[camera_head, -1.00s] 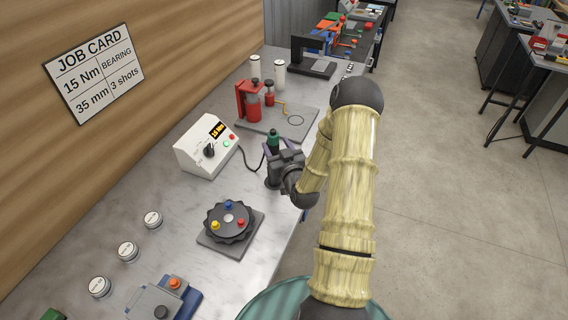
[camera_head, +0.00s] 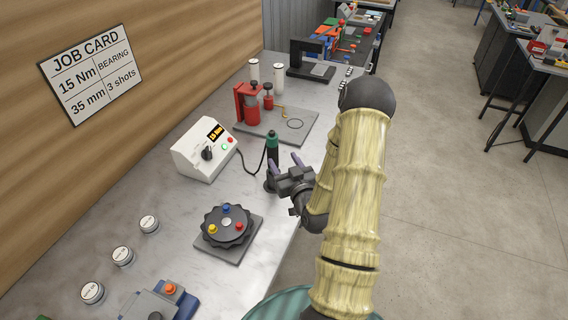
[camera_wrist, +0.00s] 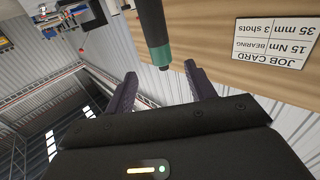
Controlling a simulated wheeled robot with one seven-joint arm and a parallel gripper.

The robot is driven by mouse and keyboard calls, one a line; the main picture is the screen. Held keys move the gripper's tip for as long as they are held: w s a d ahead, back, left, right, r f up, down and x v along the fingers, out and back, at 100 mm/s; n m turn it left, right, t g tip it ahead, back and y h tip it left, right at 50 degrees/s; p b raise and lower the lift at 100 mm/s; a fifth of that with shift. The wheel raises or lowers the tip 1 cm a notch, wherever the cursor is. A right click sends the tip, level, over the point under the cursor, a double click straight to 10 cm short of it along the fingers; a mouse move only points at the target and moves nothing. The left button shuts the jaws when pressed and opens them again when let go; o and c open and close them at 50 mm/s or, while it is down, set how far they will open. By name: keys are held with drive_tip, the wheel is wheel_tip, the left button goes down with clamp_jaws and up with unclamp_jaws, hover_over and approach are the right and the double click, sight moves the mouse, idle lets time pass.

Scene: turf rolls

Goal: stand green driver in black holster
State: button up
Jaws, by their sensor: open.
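The green driver (camera_head: 272,140) stands upright at the bench's right edge, its green top up and its dark body below. The black holster (camera_head: 269,185) is a dark base at the driver's foot, partly hidden by my gripper; the driver appears to stand in it. My gripper (camera_head: 284,166) is open and empty, just right of the driver. In the wrist view, which is upside down, the driver (camera_wrist: 160,52) shows beyond the spread fingertips of my gripper (camera_wrist: 160,70), apart from both. The driver's lower end is out of that view.
A white torque box (camera_head: 204,150) with a cable stands left of the driver. A round indexing plate (camera_head: 228,224) with coloured knobs lies nearer. A red press (camera_head: 250,103) stands behind on a grey plate. White round tins (camera_head: 149,224) line the left.

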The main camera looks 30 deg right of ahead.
drive_tip(key=a+n+g+y, duration=0.2)
drive_tip(key=a+n+g, duration=0.1)
drive_tip(key=a+g, duration=0.5)
drive_tip(key=s+a+r+g, duration=0.2)
drive_tip(key=s+a+g, duration=0.1)
drive_tip(key=s, duration=0.5)
drive_tip(key=s+a+r+m+g, duration=0.1)
drive_tip(key=s+a+r+g, duration=0.2)
drive_tip(key=s+a, duration=0.3)
drive_tip(key=shift+s+a+r+m+g, duration=0.15)
drive_tip(key=shift+s+r+m+g, duration=0.35)
drive_tip(key=shift+s, duration=0.65)
drive_tip(key=shift+f, duration=0.15)
